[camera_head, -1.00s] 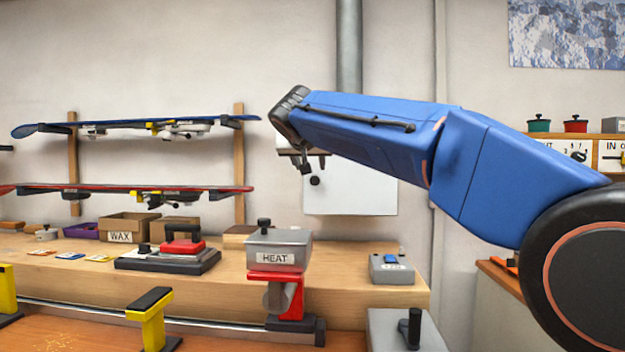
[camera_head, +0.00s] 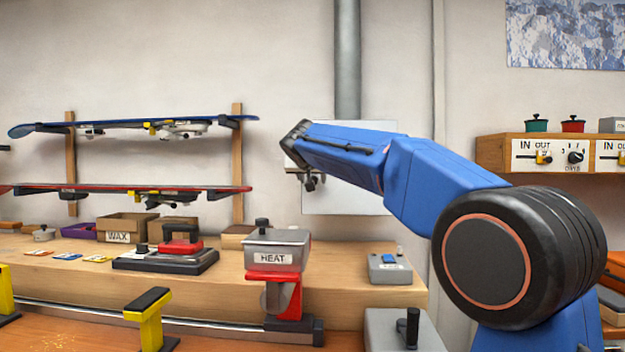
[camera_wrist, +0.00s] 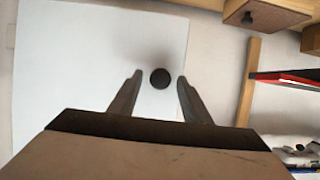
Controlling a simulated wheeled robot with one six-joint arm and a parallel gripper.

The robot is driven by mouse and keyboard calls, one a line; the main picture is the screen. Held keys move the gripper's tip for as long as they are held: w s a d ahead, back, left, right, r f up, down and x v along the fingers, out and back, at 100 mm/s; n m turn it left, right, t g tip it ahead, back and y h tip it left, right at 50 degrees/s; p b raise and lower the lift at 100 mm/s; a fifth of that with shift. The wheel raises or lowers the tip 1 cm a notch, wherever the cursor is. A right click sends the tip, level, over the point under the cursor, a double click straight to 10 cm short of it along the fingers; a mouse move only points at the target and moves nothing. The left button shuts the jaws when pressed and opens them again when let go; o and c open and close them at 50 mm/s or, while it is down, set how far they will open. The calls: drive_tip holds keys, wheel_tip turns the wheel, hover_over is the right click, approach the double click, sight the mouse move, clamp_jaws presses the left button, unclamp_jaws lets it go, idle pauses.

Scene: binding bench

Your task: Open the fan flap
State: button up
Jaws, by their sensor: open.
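The fan flap looks to be the pale flat panel (camera_head: 352,195) on the wall, under the grey duct pipe (camera_head: 347,60). It appears flush with the wall. In the wrist view the panel (camera_wrist: 75,80) fills the left half and carries a round black knob (camera_wrist: 160,78). My gripper (camera_wrist: 160,84) is open, with one finger on each side of the knob in that view. A gap shows between each finger and the knob. How deep the knob sits between the fingers I cannot tell. In the head view my gripper (camera_head: 309,178) is in front of the panel's left part.
Below is a wooden bench with a HEAT box (camera_head: 277,248) on a red stand, a grey box with a blue top (camera_head: 390,268) and a red-handled press (camera_head: 178,247). Snowboards (camera_head: 135,125) hang on a rack at left. A shelf with IN/OUT controls (camera_head: 545,153) is at right.

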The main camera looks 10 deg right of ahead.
drive_tip(key=shift+s, duration=0.1)
clamp_jaws()
